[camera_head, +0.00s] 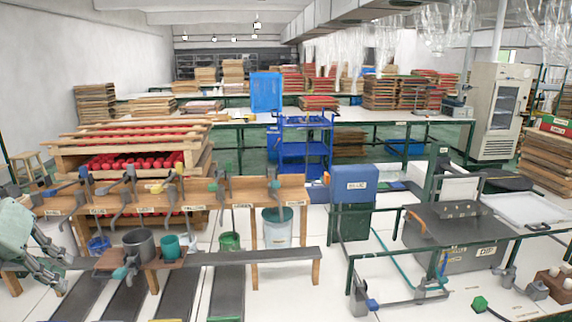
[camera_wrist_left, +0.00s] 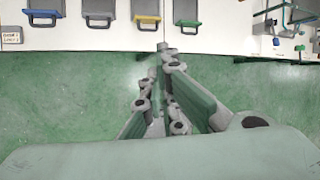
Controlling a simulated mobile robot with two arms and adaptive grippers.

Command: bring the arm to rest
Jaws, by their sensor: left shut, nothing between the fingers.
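My left gripper (camera_head: 62,284) comes in at the left edge of the head view, pale green and grey, low beside the wooden bench. In the left wrist view its fingers (camera_wrist_left: 166,50) are together with nothing between them. They point toward the white edge (camera_wrist_left: 100,48) at the top, above green floor. My right gripper is not in view.
A wooden bench (camera_head: 290,190) with several hooked levers stands close by. A grey pot (camera_head: 139,244) and a teal cup (camera_head: 170,246) stand in front of it. Several grey panels with coloured handles (camera_wrist_left: 147,19) line the white surface. Green floor (camera_wrist_left: 60,105) is clear.

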